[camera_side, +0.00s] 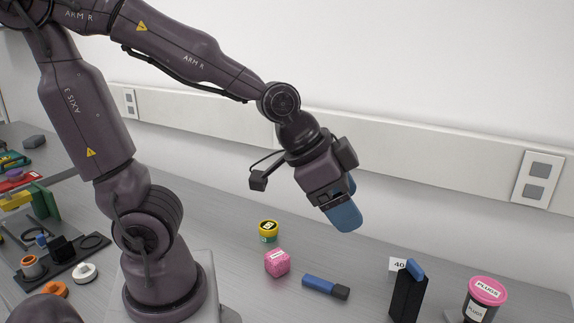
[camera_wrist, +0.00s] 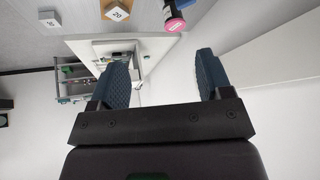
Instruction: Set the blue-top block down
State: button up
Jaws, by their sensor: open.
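My gripper (camera_side: 342,210), with blue finger pads, is raised well above the bench in the side view. In the wrist view my gripper (camera_wrist: 164,75) has its fingers apart with nothing between them. A tall black block with a blue top (camera_side: 408,292) stands on the bench at the lower right of the side view, below and to the right of my gripper and apart from it. Its lower end is cut off by the frame edge.
A blue-and-black piece (camera_side: 326,287) lies left of the black block.

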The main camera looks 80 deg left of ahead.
jog(key=s+a+r+n+y, duration=0.1)
jog(key=s+a+r+n, duration=0.2)
jog(key=s, duration=0.4)
jog(key=shift+s+r+n+g, duration=0.4)
jog(key=shift+r+n, duration=0.2)
jog(key=shift+r, duration=0.35)
